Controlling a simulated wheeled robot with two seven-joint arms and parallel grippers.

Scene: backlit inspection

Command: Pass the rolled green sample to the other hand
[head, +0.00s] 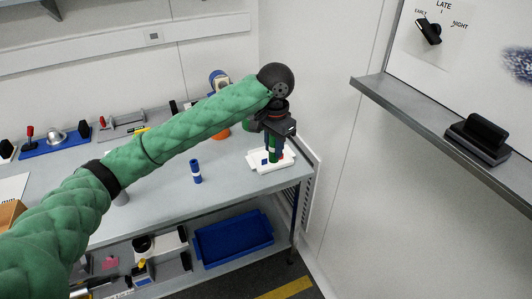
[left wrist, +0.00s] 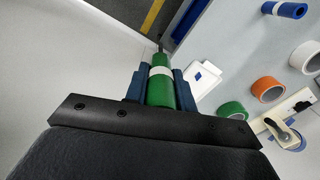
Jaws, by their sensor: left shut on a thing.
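The rolled green sample (left wrist: 161,88) is a green roll with a white band. It sits between the two blue fingers of my left gripper (left wrist: 158,82) in the left wrist view. In the head view my left gripper (head: 274,150) points down, shut on the green sample (head: 273,155), over a white tray (head: 259,168) near the table's right end. I cannot tell whether the sample touches the tray. My right gripper is in neither view.
A blue roll with a white band (head: 196,172) stands on the grey table (head: 165,193). Tape rolls, orange (left wrist: 268,89), green (left wrist: 233,112) and white (left wrist: 305,57), lie nearby. A blue bin (head: 233,238) is on the lower shelf. A wall ledge (head: 420,112) juts out at right.

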